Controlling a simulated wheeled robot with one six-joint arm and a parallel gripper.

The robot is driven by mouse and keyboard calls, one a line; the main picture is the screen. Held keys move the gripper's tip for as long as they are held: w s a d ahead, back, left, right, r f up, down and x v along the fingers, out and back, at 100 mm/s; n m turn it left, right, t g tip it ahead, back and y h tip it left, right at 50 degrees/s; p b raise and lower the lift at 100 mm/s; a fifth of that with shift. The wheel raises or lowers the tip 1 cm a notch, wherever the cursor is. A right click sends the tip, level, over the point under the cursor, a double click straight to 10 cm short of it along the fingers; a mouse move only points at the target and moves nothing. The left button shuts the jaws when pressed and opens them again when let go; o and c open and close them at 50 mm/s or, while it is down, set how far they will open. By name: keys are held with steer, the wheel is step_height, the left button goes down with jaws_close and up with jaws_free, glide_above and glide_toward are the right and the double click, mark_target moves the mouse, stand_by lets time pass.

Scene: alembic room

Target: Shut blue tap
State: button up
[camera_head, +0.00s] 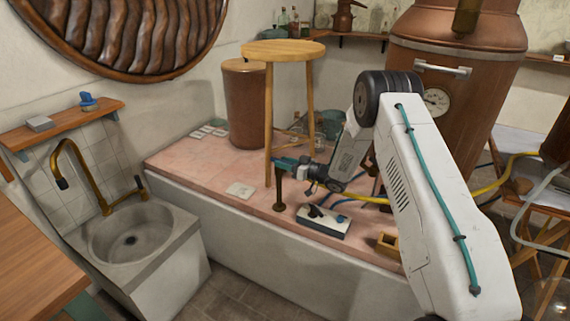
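I cannot tell whether the fingers are open or shut.
A wooden stool (284,49) stands on the pink platform (210,165). A copper drum (245,103) is behind it, and a copper still (457,60) at right. A sink (133,232) with a brass faucet (75,150) is at left. A yellow hose (490,185) runs behind my arm.

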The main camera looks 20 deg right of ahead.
steer(key=v, duration=0.7)
steer(key=shift+s+d, duration=0.25)
steer(key=shift+d, duration=0.05)
